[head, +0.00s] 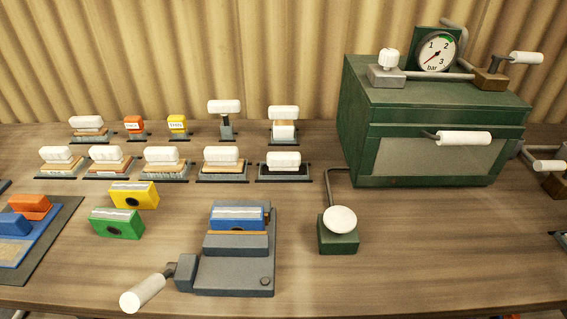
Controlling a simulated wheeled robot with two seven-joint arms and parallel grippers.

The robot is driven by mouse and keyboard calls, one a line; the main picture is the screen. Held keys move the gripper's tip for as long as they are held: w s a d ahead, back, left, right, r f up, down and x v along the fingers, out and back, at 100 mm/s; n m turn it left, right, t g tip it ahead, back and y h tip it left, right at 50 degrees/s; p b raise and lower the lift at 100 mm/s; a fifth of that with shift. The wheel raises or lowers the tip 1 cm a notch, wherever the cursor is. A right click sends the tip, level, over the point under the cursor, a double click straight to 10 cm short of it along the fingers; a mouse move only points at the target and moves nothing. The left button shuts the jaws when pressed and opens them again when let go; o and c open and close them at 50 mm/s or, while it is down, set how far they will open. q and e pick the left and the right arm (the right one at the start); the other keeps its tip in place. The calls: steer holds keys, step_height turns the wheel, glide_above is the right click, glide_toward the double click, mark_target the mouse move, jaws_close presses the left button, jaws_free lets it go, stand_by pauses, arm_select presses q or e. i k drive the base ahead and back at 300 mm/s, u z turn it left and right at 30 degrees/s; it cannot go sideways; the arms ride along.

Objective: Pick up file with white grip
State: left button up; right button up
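Several small tools with white grips stand in two rows on dark rests, and I cannot tell for certain which is the file. The front row has white grips at the far left (61,154), second (106,153), middle (161,154), fourth (221,155) and right end (284,160). The right-end one has a dark underside; the others show tan or grey layers beneath. The back row has white grips at the left (87,122), on a narrow upright post (224,106) and on a block at right (283,112). Neither gripper is in view.
A green cabinet (430,110) with a pressure gauge (437,51) stands back right. A grey fixture (235,277) with a white handle (143,293) holds a blue block (237,217). Yellow (134,194) and green (117,223) blocks lie left. The front-right table (430,250) is clear.

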mark_target(279, 164)
steer(key=u, duration=0.2)
steer(key=k, duration=0.75)
steer(key=u, duration=0.75)
